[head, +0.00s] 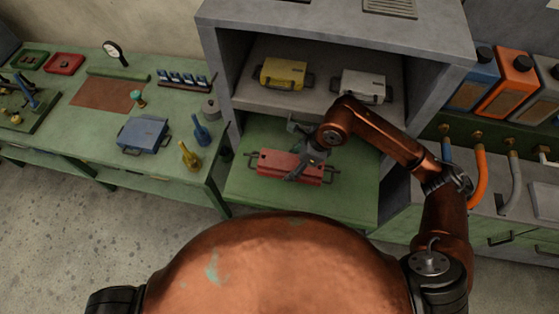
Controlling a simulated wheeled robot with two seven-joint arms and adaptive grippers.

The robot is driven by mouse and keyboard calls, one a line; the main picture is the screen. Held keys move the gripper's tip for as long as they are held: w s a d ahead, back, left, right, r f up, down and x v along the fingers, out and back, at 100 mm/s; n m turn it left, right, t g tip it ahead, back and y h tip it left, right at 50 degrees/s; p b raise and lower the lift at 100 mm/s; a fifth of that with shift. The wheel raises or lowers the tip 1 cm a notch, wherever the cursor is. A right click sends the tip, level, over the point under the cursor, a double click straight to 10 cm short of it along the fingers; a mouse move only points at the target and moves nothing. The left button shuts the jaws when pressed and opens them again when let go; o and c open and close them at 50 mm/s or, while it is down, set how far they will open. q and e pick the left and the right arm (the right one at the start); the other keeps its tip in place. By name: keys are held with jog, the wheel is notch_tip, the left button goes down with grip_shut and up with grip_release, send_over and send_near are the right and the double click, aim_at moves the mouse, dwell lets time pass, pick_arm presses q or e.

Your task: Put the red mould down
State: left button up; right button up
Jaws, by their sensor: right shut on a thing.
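The red mould (275,166) is a flat red box with dark handles at its left and right ends. It is over the green shelf board (250,192) in the lower part of the grey cabinet. My right gripper (299,172) is shut on the red mould near its middle, coming from above right and hiding part of it. I cannot tell whether the mould touches the board. My left gripper does not show.
A yellow mould (283,73) and a white mould (362,85) sit on the cabinet's upper shelf (262,97). A blue mould (143,133) lies on the green bench (95,148) at left, near blue and yellow bottles. Orange and blue tanks stand at right.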

jog(key=d+f, duration=0.1)
jog(key=f, duration=0.1)
jog(key=d+f, duration=0.1)
jog(key=d, duration=0.1)
jog(key=d+f+p, duration=0.1)
jog(key=d+f, duration=0.1)
jog(key=shift+w+d+f, duration=0.15)
jog(key=shift+w+f, duration=0.15)
jog(key=shift+w, duration=0.05)
notch_tip(320, 180, down, 3)
jog(key=shift+r+p, duration=0.15)
jog(key=shift+p, duration=0.35)
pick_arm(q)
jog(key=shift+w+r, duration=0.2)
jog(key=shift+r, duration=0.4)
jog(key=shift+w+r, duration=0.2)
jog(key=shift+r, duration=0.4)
pick_arm(e)
jog(key=shift+f, duration=0.2)
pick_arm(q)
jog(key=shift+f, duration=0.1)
pick_arm(e)
jog(key=shift+f, duration=0.15)
jog(key=o, duration=2.1)
jog(key=shift+s+d+f, duration=0.1)
jog(key=shift+f, duration=0.05)
